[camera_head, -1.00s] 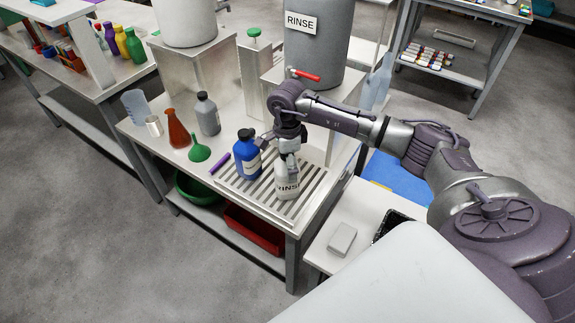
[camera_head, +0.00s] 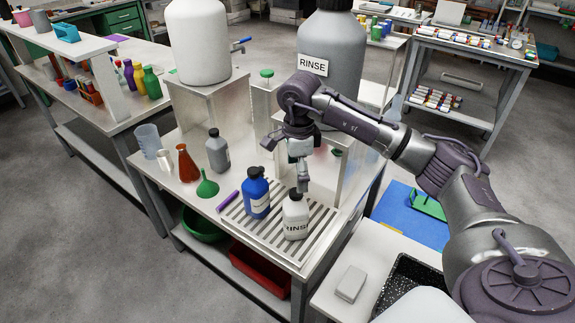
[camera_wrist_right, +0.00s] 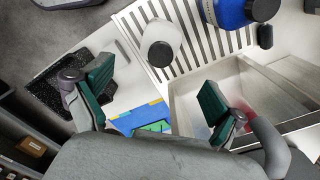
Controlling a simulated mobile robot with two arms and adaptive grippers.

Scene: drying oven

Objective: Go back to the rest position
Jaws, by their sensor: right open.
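My right gripper (camera_head: 287,165) is open and empty, above and behind the white RINSE bottle (camera_head: 296,218). The bottle stands upright on the slatted drain rack (camera_head: 262,240), apart from the gripper. In the right wrist view, the two green-padded fingers of my right gripper (camera_wrist_right: 156,97) are spread wide, with the white bottle (camera_wrist_right: 160,45) beyond them. A blue bottle (camera_head: 256,195) stands beside the white one on the rack. My left gripper is not in view.
A large grey RINSE tank (camera_head: 331,55) and a white tank (camera_head: 198,40) stand on raised stands behind the rack. A grey bottle (camera_head: 217,152), brown flask (camera_head: 187,165) and green funnel (camera_head: 207,186) stand left. A side table (camera_head: 385,258) is at front right.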

